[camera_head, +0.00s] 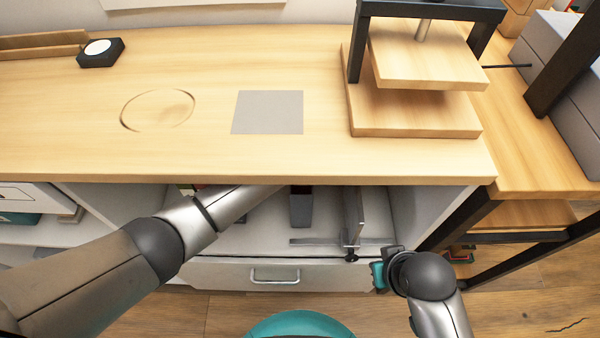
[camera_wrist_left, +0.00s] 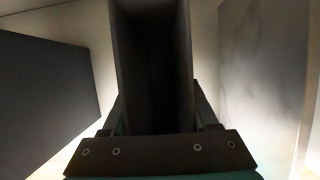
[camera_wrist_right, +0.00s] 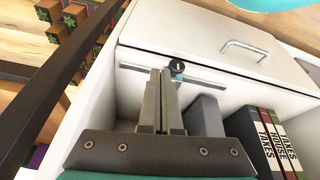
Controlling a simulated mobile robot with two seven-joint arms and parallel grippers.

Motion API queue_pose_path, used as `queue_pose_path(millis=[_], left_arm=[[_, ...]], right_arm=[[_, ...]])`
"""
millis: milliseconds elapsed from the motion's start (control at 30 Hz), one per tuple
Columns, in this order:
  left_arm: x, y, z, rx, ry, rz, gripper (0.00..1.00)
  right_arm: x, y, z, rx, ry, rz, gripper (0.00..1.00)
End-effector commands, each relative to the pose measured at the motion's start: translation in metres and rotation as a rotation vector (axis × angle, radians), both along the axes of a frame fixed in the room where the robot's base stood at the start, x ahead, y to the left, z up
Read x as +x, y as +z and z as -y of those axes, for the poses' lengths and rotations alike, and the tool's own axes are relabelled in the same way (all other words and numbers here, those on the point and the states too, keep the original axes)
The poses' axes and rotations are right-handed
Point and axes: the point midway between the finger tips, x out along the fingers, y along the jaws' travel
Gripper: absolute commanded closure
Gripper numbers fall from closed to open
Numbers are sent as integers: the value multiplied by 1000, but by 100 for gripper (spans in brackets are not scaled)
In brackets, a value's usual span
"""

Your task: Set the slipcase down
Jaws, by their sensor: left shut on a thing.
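The slipcase (camera_wrist_left: 152,60) fills the middle of the left wrist view as a tall dark box between my left fingers (camera_wrist_left: 158,115). My left gripper is shut on it. In the head view the dark grey upright box (camera_head: 300,206) under the tabletop appears to be this slipcase, while my left fingers are hidden by the tabletop. In the right wrist view it appears as a grey box (camera_wrist_right: 204,116). Contact with the shelf floor cannot be told. My right gripper (camera_wrist_right: 160,78) is shut and empty, close to a metal divider (camera_head: 352,212).
Several upright books (camera_wrist_right: 270,140) stand in the same compartment. A drawer (camera_head: 220,273) lies below and the tabletop (camera_head: 330,160) hangs above. The divider's rail (camera_head: 320,241) and black knob (camera_head: 351,258) are at the compartment's right. A grey mat (camera_head: 268,112) lies on the tabletop.

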Motion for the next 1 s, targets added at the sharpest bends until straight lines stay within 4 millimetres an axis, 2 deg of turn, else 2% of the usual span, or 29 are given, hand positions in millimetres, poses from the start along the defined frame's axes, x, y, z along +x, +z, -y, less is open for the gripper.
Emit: queue_pose_path(millis=[200,400,867,900,1000], left_arm=[[3,-11,3,-2,-7,2,100],[5,-15,4,-1,-10,2,100],[5,-16,4,-1,-11,1,100],[5,-17,4,-1,-11,1,38],[5,-17,4,-1,-11,1,27]], right_arm=[[1,30,0,6,-1,47,100],[-1,51,0,9,-2,74,100],[-2,56,0,11,-1,82,100],[-1,56,0,12,-1,84,100],[-1,56,0,11,-1,84,100]])
